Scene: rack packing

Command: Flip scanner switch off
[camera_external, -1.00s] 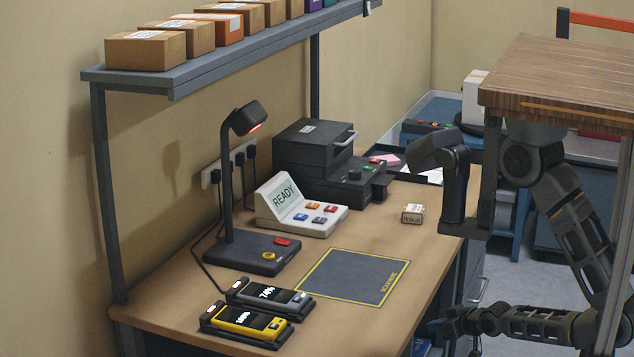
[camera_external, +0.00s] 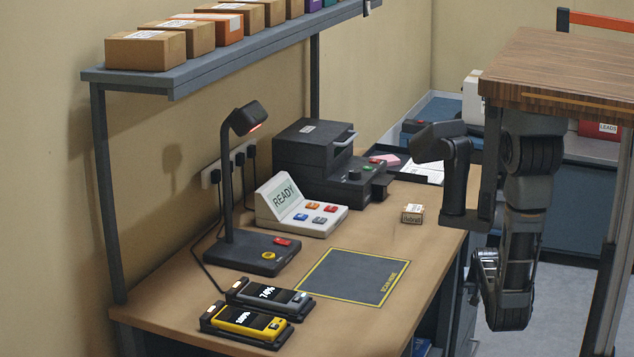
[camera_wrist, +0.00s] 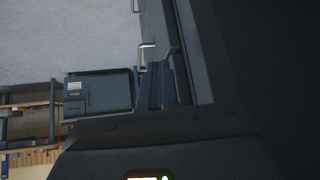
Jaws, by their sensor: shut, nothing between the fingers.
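The scanner is a black lamp-like stand with a red-lit head (camera_external: 246,119) and a flat base (camera_external: 240,258) on the desk. A red switch (camera_external: 283,242) sits on the base's back right, and a round yellow button (camera_external: 268,255) in front of it. I cannot tell the switch's position. My gripper (camera_external: 478,290) is low beyond the desk's right edge, small and dark, shut and empty, well apart from the scanner. The wrist view shows no fingers clearly and no scanner.
A console reading READY (camera_external: 285,196), a black printer (camera_external: 315,150), a small box (camera_external: 412,213), two handheld devices (camera_external: 247,321) and a yellow-edged mat (camera_external: 350,278) share the desk (camera_external: 410,245). A shelf (camera_external: 230,62) overhangs it. A wooden tabletop (camera_external: 560,70) is above my arm.

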